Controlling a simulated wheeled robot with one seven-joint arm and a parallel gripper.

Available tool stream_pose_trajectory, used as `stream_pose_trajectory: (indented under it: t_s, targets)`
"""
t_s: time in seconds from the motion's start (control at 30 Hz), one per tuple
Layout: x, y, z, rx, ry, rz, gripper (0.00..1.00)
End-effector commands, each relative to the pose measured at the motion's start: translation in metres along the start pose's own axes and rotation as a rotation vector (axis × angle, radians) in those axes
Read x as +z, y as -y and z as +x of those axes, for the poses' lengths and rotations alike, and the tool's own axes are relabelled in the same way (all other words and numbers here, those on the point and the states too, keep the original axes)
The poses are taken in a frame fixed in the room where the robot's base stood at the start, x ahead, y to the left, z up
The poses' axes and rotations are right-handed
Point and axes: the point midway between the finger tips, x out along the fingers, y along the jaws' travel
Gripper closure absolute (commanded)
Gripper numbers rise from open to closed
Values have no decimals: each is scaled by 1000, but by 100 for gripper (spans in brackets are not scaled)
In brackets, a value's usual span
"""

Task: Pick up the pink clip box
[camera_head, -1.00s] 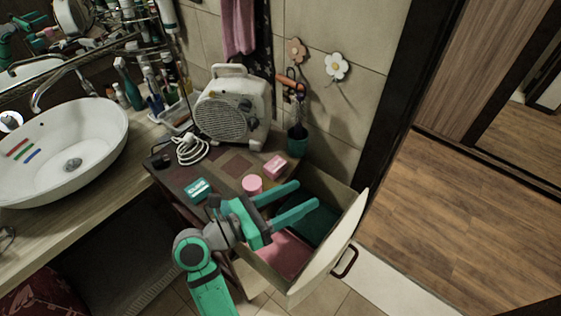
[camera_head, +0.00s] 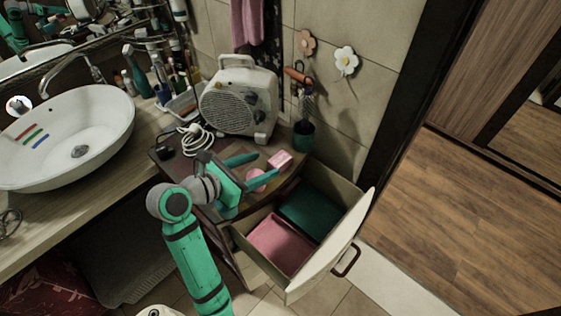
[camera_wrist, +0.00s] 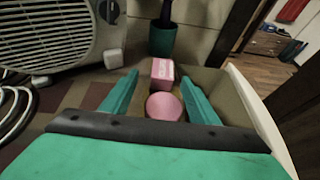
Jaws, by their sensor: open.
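A small pink box (camera_head: 280,160) with a pale label lies on the cabinet top, near the back right corner; I take it for the clip box. It also shows in the wrist view (camera_wrist: 162,72). A round pink container (camera_head: 256,181) sits just in front of it. My gripper (camera_head: 269,167) is open and points toward the box. In the wrist view its fingers lie either side of the round container, with the box beyond, near the fingertip line. I cannot tell whether the fingers touch anything. The teal-and-white box on the cabinet top is hidden now.
A white heater (camera_head: 240,103) and a coiled white cable (camera_head: 197,139) stand behind left. A dark green cup (camera_head: 303,135) stands behind the box. The open drawer (camera_head: 352,229) holds pink and green trays. A sink (camera_head: 110,106) is at left.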

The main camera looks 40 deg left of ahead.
Motion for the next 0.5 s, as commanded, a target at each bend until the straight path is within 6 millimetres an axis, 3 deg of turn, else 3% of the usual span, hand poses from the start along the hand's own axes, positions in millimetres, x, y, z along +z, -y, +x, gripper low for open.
stream_pose_trajectory:
  t_s: [0.33, 0.5]
  targets:
    - [2, 7, 42, -2, 1, 0, 45]
    - [2, 6, 52, 0, 1, 0, 45]
